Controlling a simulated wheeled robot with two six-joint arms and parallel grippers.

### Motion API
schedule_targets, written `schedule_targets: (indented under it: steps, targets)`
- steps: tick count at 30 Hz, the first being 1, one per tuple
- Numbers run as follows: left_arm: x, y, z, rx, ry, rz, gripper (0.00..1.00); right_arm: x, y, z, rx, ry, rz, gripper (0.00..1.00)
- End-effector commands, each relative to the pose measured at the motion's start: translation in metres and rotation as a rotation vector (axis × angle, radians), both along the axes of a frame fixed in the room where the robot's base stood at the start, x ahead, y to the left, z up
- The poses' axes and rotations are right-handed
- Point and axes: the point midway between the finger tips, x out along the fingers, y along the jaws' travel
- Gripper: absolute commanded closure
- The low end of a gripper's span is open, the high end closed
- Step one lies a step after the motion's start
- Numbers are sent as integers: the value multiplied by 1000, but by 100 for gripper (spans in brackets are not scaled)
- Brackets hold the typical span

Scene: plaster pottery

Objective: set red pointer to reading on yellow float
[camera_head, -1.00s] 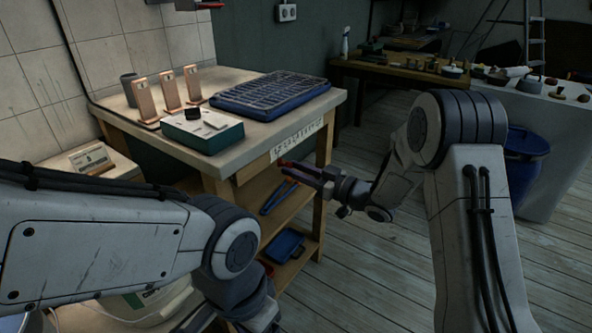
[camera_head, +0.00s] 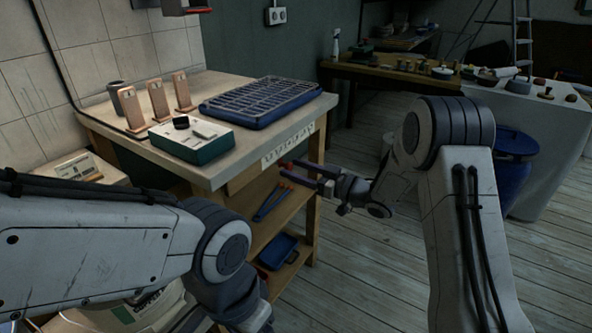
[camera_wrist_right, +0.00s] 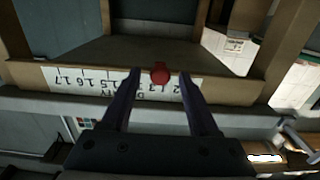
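A white scale strip (camera_head: 288,145) with printed numbers runs along the front edge of the workbench, and it shows upside down in the right wrist view (camera_wrist_right: 75,80). The red pointer (camera_wrist_right: 160,72) is a round red knob at the strip, between numbers near 1.3. My right gripper (camera_wrist_right: 159,88) is open, with one dark finger on each side of the pointer and gaps visible. In the head view the right gripper (camera_head: 300,171) is just in front of the bench edge. I cannot make out a yellow float. My left arm is at lower left; its fingers are out of view.
The bench (camera_head: 215,172) holds a blue gridded tray (camera_head: 265,98), a green-and-white box (camera_head: 190,138), several copper-coloured stands (camera_head: 157,100) and a grey cup (camera_head: 114,92). A blue tray (camera_head: 279,250) lies on the shelf below. A blue barrel (camera_head: 512,170) stands at right. Floor between is clear.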

Motion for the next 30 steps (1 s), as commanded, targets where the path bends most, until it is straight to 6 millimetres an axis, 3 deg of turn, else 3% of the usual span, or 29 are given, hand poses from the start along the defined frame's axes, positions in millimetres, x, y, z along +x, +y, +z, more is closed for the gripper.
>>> schedule_targets:
  steps: [8, 21, 30]
  targets:
    - [0, 0, 2, 0, 0, 0, 29, -5, -9, 0, 0, 2, -3, 39]
    - [0, 0, 12, 0, 0, 0, 29, -52, -73, 1, 0, 1, -4, 39]
    - [0, 0, 13, 0, 0, 0, 29, -62, -84, 0, 0, 0, 2, 39]
